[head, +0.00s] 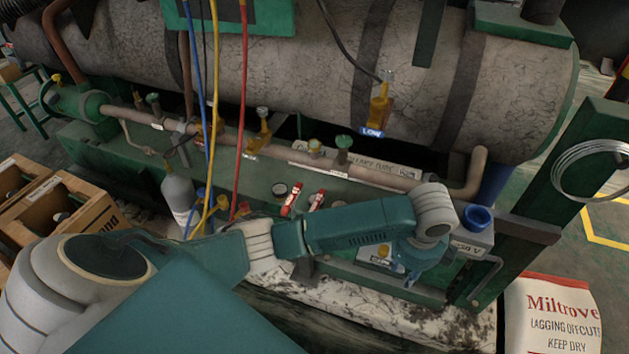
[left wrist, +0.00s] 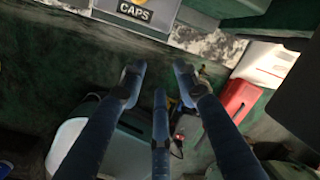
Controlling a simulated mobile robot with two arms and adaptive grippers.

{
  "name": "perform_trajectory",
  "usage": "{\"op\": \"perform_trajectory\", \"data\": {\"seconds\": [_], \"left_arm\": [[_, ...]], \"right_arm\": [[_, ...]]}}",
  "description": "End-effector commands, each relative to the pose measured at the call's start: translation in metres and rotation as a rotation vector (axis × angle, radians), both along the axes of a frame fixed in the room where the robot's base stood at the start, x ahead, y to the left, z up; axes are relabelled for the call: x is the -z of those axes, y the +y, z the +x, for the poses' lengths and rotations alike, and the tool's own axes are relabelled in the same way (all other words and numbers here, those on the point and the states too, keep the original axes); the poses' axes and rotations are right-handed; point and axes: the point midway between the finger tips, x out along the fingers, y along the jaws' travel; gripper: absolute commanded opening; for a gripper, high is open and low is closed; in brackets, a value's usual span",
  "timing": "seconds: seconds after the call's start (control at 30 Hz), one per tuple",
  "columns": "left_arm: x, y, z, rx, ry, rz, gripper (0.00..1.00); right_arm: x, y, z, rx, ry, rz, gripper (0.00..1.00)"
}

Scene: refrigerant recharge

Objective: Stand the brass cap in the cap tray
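The cap tray (head: 372,263) is a small pale tray on the rig's lower shelf, left of my left gripper. Its dark CAPS plate (left wrist: 135,9) shows at the top edge of the left wrist view. A brass-yellow piece, apparently the brass cap (head: 383,250), is at the tray; yellow also shows above the CAPS lettering. I cannot tell whether it stands upright. My left gripper (head: 411,279) points down beside the tray, partly hidden by its own wrist. In the left wrist view its fingers (left wrist: 158,84) are spread with nothing between them. My right gripper is not in view.
Blue, yellow and red hoses (head: 241,110) hang left of my arm. A copper pipe (head: 375,172) with valves runs behind it. A grey box with a blue top (head: 477,219) stands close right. A green post (head: 548,205) and white sack (head: 552,315) are farther right.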

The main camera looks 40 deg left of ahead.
Motion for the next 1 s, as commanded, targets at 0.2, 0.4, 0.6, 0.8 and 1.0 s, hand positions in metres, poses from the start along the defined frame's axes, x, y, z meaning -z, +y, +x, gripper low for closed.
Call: {"op": "perform_trajectory", "data": {"seconds": [0.2,0.4,0.6,0.8,1.0], "left_arm": [[0.025,-0.036,-0.077,-0.443,0.006,-0.287,0.32],[0.029,-0.005,-0.131,-0.967,0.007,-0.452,0.32],[0.025,0.064,-0.185,-1.46,-0.049,-0.499,0.32],[0.018,0.11,-0.217,-1.707,-0.115,-0.492,0.32],[0.016,0.117,-0.221,-1.745,-0.13,-0.491,0.32]], "right_arm": [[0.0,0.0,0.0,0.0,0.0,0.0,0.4],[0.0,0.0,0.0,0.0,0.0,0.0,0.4],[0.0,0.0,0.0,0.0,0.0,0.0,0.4],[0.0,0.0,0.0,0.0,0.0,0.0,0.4],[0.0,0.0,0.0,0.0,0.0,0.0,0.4]]}}
